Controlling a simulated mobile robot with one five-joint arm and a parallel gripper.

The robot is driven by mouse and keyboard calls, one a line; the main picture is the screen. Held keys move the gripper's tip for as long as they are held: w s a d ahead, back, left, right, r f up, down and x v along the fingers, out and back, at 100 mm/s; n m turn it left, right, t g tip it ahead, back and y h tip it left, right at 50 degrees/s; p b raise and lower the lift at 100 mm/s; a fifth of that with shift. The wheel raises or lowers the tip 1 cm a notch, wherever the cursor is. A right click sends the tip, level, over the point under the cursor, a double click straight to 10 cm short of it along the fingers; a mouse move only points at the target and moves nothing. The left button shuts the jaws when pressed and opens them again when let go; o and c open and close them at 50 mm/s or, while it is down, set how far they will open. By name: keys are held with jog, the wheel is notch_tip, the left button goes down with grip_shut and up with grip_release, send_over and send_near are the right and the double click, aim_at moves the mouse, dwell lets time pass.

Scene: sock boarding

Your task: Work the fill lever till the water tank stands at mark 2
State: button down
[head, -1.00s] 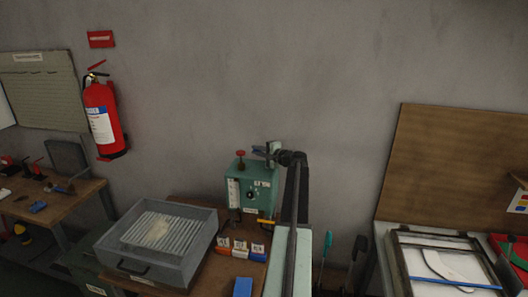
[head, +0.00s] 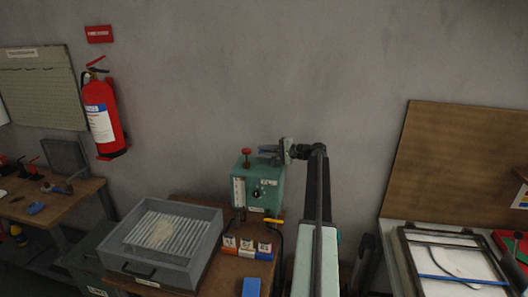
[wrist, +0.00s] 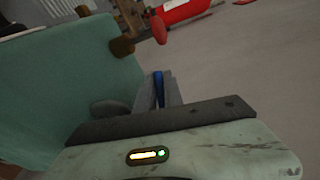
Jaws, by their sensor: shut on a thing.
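The teal machine box (head: 262,186) stands at the back of the bench against the wall. A pale upright gauge strip (head: 239,191) is on its front left; its level is too small to read. A red knob (head: 246,152) tops the box and also shows in the wrist view (wrist: 159,30). My gripper (head: 271,151) is at the box's back right top edge. In the wrist view my gripper (wrist: 160,88) is shut on a narrow blue handle (wrist: 158,88), apparently the fill lever. The rest of the lever is hidden by the jaws. The teal casing (wrist: 60,90) is close on the left.
A grey tray (head: 125,268) with a ribbed bed sits left of the machine. Small labelled boxes (head: 247,250) and a blue block (head: 251,287) lie in front. A yellow-handled part (head: 273,221) is at the box's lower right. A red extinguisher (head: 103,120) hangs on the wall.

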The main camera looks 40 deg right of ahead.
jog(key=shift+d, duration=0.25)
jog(key=c, duration=1.7)
grip_release()
jog(key=shift+s, duration=0.1)
jog(key=shift+c, duration=0.2)
jog(key=shift+a, duration=0.1)
jog(key=p+v, duration=0.1)
jog(key=v, duration=0.6)
jog(key=shift+s, duration=0.3)
